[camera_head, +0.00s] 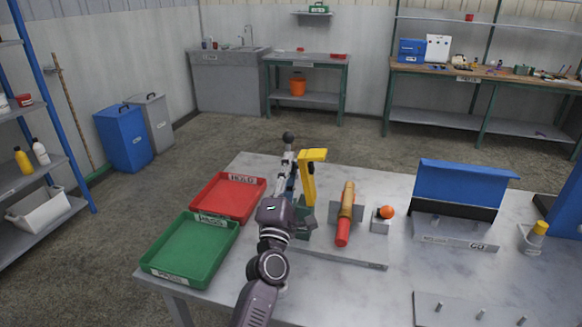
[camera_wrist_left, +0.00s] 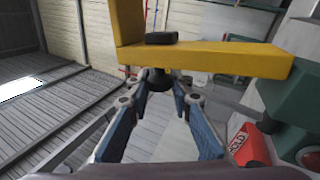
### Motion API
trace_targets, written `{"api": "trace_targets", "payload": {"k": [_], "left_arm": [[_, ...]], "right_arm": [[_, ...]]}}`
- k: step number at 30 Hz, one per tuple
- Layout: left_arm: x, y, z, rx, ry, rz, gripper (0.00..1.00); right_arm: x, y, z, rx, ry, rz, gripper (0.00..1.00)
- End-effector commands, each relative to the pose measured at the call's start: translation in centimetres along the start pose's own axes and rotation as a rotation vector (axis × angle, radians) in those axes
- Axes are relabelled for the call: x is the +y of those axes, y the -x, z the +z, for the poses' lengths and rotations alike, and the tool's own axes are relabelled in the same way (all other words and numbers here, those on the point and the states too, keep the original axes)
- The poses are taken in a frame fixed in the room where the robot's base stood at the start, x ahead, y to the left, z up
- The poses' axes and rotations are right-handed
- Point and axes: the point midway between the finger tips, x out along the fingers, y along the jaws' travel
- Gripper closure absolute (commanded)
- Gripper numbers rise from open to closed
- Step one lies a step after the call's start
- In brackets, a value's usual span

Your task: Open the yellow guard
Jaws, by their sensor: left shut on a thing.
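The yellow guard (camera_head: 309,183) is an L-shaped bar, upright with a short top arm, on a green base (camera_head: 303,218) on the table. In the left wrist view the yellow guard (camera_wrist_left: 210,52) crosses above the fingers, with a dark knob (camera_wrist_left: 158,82) under it. My left gripper (camera_head: 290,172) is just left of the guard. In the wrist view my left gripper (camera_wrist_left: 158,92) has its blue-padded fingers closed on the dark knob. My arm hides part of the base. My right gripper is out of view.
A red tray (camera_head: 219,203) and a green tray (camera_head: 190,250) lie left of my arm. A red-and-yellow cylinder (camera_head: 345,215), an orange ball (camera_head: 386,212) and a blue-lidded box (camera_head: 458,190) stand to the right. The front middle of the table (camera_head: 360,300) is clear.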

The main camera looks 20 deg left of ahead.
Motion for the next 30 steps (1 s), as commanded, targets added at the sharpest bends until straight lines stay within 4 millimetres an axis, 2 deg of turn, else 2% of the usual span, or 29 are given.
{"api": "trace_targets", "payload": {"k": [5, 6, 10, 20, 23, 30], "left_arm": [[-0.1, 0.1, 0.0, 0.0, -0.002, -0.002, 1.0], [-0.1, 0.1, 0.0, 0.0, -0.002, -0.002, 0.76], [-0.1, 0.0, 0.0, 0.0, -0.003, -0.002, 0.63], [-0.1, 0.4, 0.0, 0.0, -0.003, -0.001, 0.63], [-0.2, 1.4, -0.1, 0.0, -0.003, -0.003, 0.63], [-0.2, 6.1, -0.1, 0.0, -0.005, -0.005, 0.63]], "right_arm": [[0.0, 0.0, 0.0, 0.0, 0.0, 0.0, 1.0], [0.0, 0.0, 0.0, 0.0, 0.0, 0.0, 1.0], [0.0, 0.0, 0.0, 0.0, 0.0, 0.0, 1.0], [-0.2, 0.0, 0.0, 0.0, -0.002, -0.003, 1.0], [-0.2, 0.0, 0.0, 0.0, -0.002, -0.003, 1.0], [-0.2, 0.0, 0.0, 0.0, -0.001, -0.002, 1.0]]}}
